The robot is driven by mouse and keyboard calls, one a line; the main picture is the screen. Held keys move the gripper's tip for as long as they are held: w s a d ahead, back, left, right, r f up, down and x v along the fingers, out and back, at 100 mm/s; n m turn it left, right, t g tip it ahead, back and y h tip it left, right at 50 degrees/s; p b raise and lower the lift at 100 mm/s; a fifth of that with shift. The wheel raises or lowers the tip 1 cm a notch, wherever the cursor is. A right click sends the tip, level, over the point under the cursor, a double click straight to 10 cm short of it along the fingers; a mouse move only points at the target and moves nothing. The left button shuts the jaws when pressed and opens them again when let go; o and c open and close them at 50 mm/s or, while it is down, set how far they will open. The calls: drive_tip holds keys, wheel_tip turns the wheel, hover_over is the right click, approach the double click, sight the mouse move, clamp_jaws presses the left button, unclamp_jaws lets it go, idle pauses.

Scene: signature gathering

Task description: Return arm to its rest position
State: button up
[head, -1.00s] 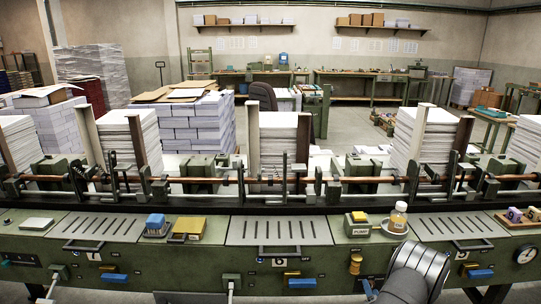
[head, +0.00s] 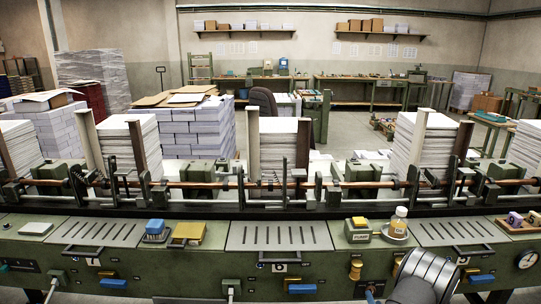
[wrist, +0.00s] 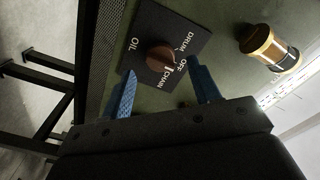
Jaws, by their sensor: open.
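My arm (head: 425,277) rises at the bottom right of the head view, in front of the green machine's front panel (head: 190,268). In the wrist view my gripper (wrist: 163,74) is open, with its two blue fingers apart and nothing visible held between them. The fingers point at a dark plate (wrist: 185,32) marked OIL, DRUM, OFF and CHAIN. A brown rotary knob (wrist: 161,57) on the plate lies just beyond the fingertips, roughly between them. I cannot tell whether the fingers touch the plate.
A yellow-and-black cylinder (wrist: 270,48) stands out from the panel, right of the plate in the wrist view. An oil bottle (head: 400,219) and a PUMP box (head: 358,231) stand on the machine top. Paper stacks (head: 278,145) line its rear. Dark frame bars (wrist: 35,80) show at wrist-view left.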

drive_tip(key=shift+w+n, duration=0.4)
drive_tip(key=shift+n, duration=0.9)
drive_tip(key=shift+w+n, duration=0.4)
drive_tip(key=shift+n, duration=0.9)
drive_tip(key=shift+w+n, duration=0.4)
drive_tip(key=shift+n, duration=0.9)
